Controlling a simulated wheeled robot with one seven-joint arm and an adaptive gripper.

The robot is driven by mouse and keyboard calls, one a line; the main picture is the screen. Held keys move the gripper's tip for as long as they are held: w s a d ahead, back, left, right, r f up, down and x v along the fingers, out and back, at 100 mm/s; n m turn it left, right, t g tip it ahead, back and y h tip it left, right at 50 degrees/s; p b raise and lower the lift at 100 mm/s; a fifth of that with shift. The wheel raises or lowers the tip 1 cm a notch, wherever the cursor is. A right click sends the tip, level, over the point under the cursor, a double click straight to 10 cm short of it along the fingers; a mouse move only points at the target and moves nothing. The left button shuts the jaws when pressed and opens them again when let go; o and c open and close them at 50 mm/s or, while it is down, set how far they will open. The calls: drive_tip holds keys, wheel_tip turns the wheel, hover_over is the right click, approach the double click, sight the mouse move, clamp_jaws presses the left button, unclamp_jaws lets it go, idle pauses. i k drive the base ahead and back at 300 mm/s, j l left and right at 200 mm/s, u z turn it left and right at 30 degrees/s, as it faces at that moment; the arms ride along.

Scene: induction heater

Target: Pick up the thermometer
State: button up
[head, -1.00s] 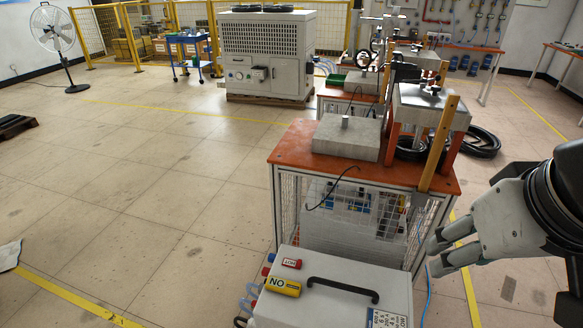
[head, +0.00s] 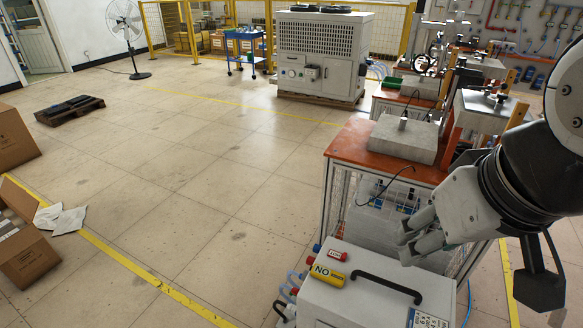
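I cannot make out a thermometer for certain in the head view. A yellow item marked "NO" (head: 327,275) and a small red item (head: 337,255) lie on top of the white box (head: 345,305) at the bottom centre. My gripper (head: 408,242) is on the right, with its fingers pointing left. It appears above and to the right of the two items, in front of the orange-topped bench (head: 348,142). Its fingers look parted, with nothing visible between them. The gripper hides part of the bench's lower side.
A black handle (head: 386,287) rises from the white box. A grey block (head: 403,138) stands on the bench, and a thin black cable (head: 385,178) hangs over its front. Cardboard boxes (head: 28,262) and a dark pallet (head: 68,110) are at the left. The middle floor is clear.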

sight(330, 276)
drive_tip(key=i+j, duration=0.1)
drive_tip(key=k, duration=0.55)
drive_tip(key=i+z, duration=0.4)
drive_tip(key=i+j+z, duration=0.1)
drive_tip(key=i+z, duration=0.3)
